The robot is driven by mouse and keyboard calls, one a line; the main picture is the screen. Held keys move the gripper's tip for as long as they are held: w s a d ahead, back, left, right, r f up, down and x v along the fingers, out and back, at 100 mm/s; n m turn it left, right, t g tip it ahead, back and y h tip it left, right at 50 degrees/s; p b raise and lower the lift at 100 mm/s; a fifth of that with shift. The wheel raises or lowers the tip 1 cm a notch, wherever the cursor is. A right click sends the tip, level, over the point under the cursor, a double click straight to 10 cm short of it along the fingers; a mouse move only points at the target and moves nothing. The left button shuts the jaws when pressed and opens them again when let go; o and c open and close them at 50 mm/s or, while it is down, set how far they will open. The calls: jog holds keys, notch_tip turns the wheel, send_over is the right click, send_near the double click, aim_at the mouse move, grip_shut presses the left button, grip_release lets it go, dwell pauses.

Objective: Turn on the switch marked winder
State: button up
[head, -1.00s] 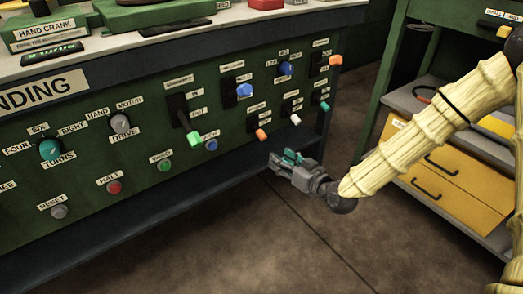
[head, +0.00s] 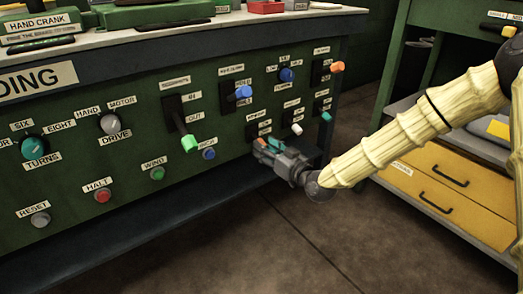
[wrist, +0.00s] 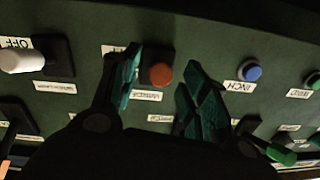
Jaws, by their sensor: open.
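In the wrist view, an orange-red switch knob (wrist: 161,75) on a dark plate stands between the two teal fingers of my gripper (wrist: 160,88). The fingers are apart, one on each side of it; I cannot tell whether they touch it. Its small labels appear upside down and are too blurred to read surely as winder. In the head view, my open gripper (head: 267,148) is at the lower right of the green panel (head: 75,130), and largely covers this switch.
A white toggle (head: 296,129) and a blue INCH button (head: 208,154) flank the gripper. A green-tipped lever (head: 189,143) sticks out farther left. Other knobs fill the panel. A yellow drawer unit (head: 445,180) stands to the right; floor is open between.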

aim_at(258, 138)
jog(key=shift+b+x, duration=0.4)
jog(key=shift+x, duration=0.95)
grip_shut()
jog(key=shift+r+p, duration=0.25)
jog(key=shift+p, duration=0.45)
jog(key=g+p, duration=0.1)
jog(key=p, duration=0.2)
jog(key=shift+s+r+h, duration=0.1)
jog(key=shift+r+h, duration=0.25)
jog(key=shift+h, duration=0.05)
jog(key=g+h+p, duration=0.1)
jog(key=p, duration=0.4)
jog(key=r+g+h+p, duration=0.1)
jog(key=p, duration=0.5)
jog(key=shift+r+g, duration=0.3)
jog(key=shift+g, duration=0.1)
jog(key=g+p, duration=0.1)
jog(key=p, duration=0.2)
jog(key=g+h+p, duration=0.1)
jog(key=p, duration=0.2)
jog(key=shift+r+h, duration=0.3)
jog(key=shift+r, duration=0.05)
jog(key=shift+f+g+h+p, duration=0.1)
jog(key=shift+g+h+p, duration=0.25)
jog(key=shift+p, duration=0.65)
